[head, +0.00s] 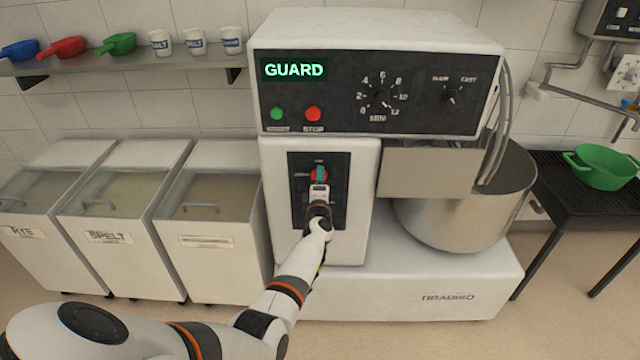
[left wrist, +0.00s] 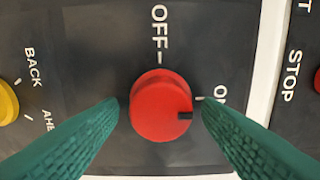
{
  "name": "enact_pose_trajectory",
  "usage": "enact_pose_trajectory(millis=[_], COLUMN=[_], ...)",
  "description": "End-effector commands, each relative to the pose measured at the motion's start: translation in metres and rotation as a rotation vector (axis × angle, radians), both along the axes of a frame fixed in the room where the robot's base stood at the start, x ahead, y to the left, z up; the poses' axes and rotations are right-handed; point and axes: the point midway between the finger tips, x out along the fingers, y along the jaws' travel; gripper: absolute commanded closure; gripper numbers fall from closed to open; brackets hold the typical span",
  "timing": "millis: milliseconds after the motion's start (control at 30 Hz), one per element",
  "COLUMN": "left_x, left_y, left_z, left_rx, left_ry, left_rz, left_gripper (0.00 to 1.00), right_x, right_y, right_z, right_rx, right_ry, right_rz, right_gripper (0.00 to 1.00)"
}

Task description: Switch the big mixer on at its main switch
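The big mixer (head: 450,285) stands in the middle of the head view, its display (head: 294,70) lit green with the word GUARD. Its main switch is a round red knob (left wrist: 155,105) on a dark plate (head: 336,160), labelled OFF and ON. In the left wrist view the knob's dark notch lies on the side of the partly hidden ON label. My left gripper (left wrist: 160,108) is at the switch, its green fingers on either side of the knob with visible gaps. In the head view it covers most of the knob. My right gripper is not in view.
A green button (head: 277,114) and a red STOP button (head: 313,114) sit above the switch, with two dials to the right. A yellow BACK/AHEAD knob (left wrist: 8,102) is close by. Flour bins (head: 215,255) stand left, the steel bowl (head: 465,222) right.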

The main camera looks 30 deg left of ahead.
Motion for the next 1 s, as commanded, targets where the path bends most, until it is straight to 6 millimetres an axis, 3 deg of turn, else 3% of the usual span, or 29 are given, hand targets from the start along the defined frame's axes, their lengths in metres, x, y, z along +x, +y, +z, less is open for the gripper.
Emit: enact_pose_trajectory(millis=[267, 700, 1000], left_x=[-0.006, -0.079, -0.102], left_y=[-0.005, -0.048, -0.063], left_z=[0.000, 0.000, 0.000], left_rx=[-0.002, -0.004, -0.001], left_ry=[0.000, 0.000, 0.001], left_rz=[-0.001, 0.001, 0.000], left_gripper=[0.41, 0.41, 0.41], right_x=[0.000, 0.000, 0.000], right_y=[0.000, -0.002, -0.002], right_z=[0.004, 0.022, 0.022], right_rx=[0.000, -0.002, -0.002], right_ry=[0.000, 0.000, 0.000], right_rz=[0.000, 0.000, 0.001], right_gripper=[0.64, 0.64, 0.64])
